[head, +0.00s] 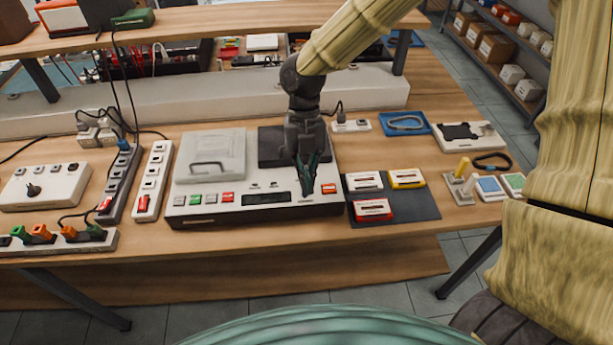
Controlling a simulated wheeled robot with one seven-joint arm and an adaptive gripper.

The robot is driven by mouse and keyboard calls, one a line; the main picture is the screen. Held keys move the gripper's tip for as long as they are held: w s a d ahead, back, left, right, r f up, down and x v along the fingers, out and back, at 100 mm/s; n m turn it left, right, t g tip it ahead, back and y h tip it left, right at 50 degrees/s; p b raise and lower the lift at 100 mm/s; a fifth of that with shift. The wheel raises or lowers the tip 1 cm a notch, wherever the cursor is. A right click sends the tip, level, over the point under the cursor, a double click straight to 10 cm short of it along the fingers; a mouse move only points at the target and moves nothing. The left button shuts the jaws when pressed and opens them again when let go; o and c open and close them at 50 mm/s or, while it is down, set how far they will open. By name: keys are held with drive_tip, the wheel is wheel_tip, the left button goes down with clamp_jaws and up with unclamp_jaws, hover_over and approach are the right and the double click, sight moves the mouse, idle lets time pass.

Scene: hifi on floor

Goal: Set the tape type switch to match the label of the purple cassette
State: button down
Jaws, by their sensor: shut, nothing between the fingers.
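The white tape deck (215,215) sits on the bench with a raised pale lid (210,156) on its left and a dark panel (278,146) on its right. Its front has green, grey and red buttons, a dark display (266,198) and a red button (328,188) at the right. I cannot make out which control is the tape type switch. My gripper (307,191) is shut and empty, pointing down over the deck's front right part, hiding some of it. Whether it touches the deck is unclear. I see no purple cassette, and the cassette labels are too small to read.
Right of the deck, a dark mat (410,209) holds a white cassette (365,181), a yellow cassette (407,178) and a red cassette (373,209). Power strips (152,180) stand close to its left. A blue tray (404,131) lies at the back right. The bench front is clear.

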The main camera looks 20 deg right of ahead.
sight(306, 204)
drive_tip(key=d+p+x, duration=0.1)
drive_tip(key=x, duration=0.7)
drive_tip(key=shift+w+p, duration=0.9)
drive_tip(key=shift+w, duration=1)
drive_tip(key=shift+r, duration=0.1)
